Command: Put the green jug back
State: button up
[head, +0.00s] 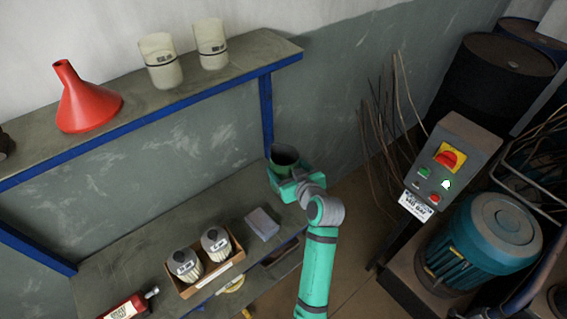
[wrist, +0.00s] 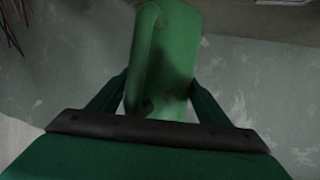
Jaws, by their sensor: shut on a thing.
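The green jug (wrist: 172,52) fills the upper middle of the wrist view, with its handle on the left side. In the head view only its dark round mouth (head: 284,155) shows clearly, facing up; my gripper hides much of the rest. My gripper (head: 285,184) is shut on the jug, and in the wrist view its fingers (wrist: 160,92) stand on both sides of it. The jug is at the right end of the lower shelf (head: 140,240), near the blue post. I cannot tell whether it touches the shelf.
The upper shelf (head: 200,88) holds a red funnel (head: 84,103) and two pale canisters (head: 160,62). On the lower shelf are a box of filters (head: 212,275), a grey block (head: 262,223) and a red bottle (head: 127,306). A switch box (head: 452,165) and blue motor (head: 485,240) stand right.

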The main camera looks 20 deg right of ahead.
jog(key=shift+s+d+f, duration=0.1)
jog(key=shift+s+f, duration=0.05)
jog(key=shift+f, duration=0.3)
jog(key=shift+s+d+f, duration=0.1)
jog(key=shift+f, duration=0.3)
jog(key=shift+w+a+f, duration=0.1)
jog(key=shift+a+f, duration=0.05)
jog(key=shift+f, duration=1.65)
jog(key=shift+f, duration=0.6)
jog(key=o, duration=1.6)
jog(key=shift+f, duration=0.1)
jog(key=v, duration=1.1)
